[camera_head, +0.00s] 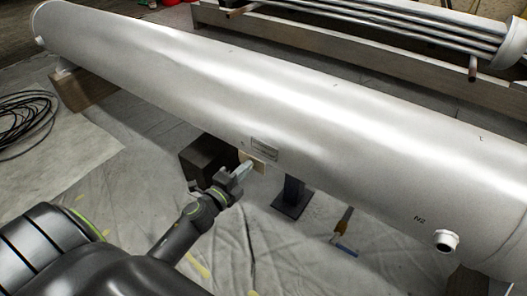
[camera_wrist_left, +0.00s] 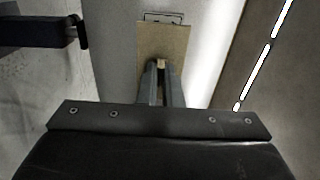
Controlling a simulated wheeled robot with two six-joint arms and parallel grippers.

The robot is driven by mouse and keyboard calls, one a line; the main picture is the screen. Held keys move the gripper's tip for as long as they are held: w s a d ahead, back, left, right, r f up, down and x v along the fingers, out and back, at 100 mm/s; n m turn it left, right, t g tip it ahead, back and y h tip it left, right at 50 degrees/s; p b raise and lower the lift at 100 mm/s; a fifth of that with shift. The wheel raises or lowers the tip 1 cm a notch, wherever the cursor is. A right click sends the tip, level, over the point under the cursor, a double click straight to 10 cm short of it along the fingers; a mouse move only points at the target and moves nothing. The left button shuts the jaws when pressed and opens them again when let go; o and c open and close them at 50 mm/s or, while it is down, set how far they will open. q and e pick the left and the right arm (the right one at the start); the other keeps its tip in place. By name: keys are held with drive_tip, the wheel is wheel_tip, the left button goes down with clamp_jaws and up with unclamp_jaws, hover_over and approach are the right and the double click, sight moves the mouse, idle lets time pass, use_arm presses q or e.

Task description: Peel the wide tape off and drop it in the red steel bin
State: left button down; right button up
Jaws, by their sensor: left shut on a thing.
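A tan piece of wide tape (camera_head: 259,166) is at the lower side of the big pale cylinder (camera_head: 330,110), just below a small grey plate (camera_head: 264,147). My left gripper (camera_head: 243,171) is shut on the tape's near end. In the left wrist view, the tape (camera_wrist_left: 163,38) stretches ahead from the shut fingertips (camera_wrist_left: 161,65), with a thin rectangular outline at its far end. I cannot tell how much of the tape still sticks to the cylinder. A red object (camera_head: 170,2), possibly the bin, is cut off at the top edge. My right gripper is out of view.
A dark box (camera_head: 205,160) and a dark stand (camera_head: 292,196) are under the cylinder. A brush (camera_head: 343,228) lies on the sheeted floor, and coiled black cable (camera_head: 25,115) lies at left. A white nozzle (camera_head: 446,240) sticks out at right.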

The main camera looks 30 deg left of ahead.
use_arm(q)
drive_tip(key=shift+s+a+b, duration=0.15)
drive_tip(key=shift+s+b, duration=0.2)
drive_tip(key=shift+s, duration=1.15)
